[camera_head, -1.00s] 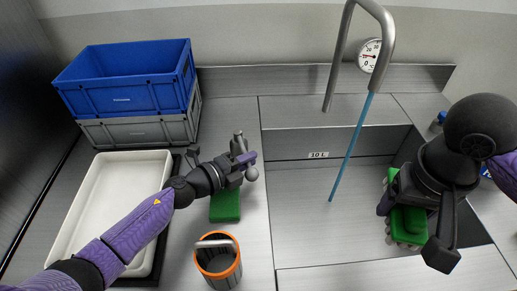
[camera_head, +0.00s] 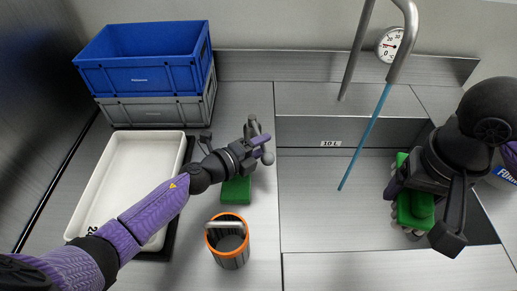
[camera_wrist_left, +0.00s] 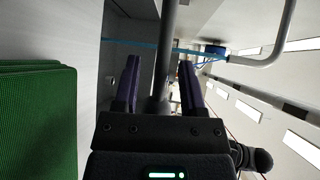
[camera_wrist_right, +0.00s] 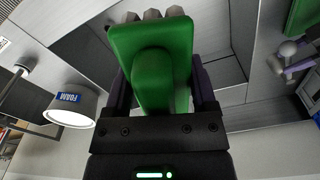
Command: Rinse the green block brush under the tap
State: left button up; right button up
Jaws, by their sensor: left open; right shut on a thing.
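The green block brush (camera_head: 415,210) is at the right side of the sink, its pale bristles facing down. My right gripper (camera_head: 408,188) is shut on it; the brush's green back and grip fill the middle of the right wrist view (camera_wrist_right: 150,40). A blue water stream (camera_head: 364,137) runs from the tap spout (camera_head: 404,45) into the sink, left of the brush and apart from it. My left gripper (camera_head: 258,143) is open at the ball-ended tap lever (camera_head: 267,158). A grey rod (camera_wrist_left: 166,60) shows between its fingers in the left wrist view.
A green pad (camera_head: 236,191) and an orange-rimmed bucket (camera_head: 228,250) stand on the counter left of the sink (camera_head: 320,215). A white tray (camera_head: 125,175) and stacked crates (camera_head: 145,60) are further left. A white FOAM tub (camera_wrist_right: 72,105) is at the right.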

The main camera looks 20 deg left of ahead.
pick_arm(q)
jog(key=v, duration=1.1)
jog(key=shift+s, duration=0.1)
pick_arm(e)
jog(key=shift+r, duration=0.4)
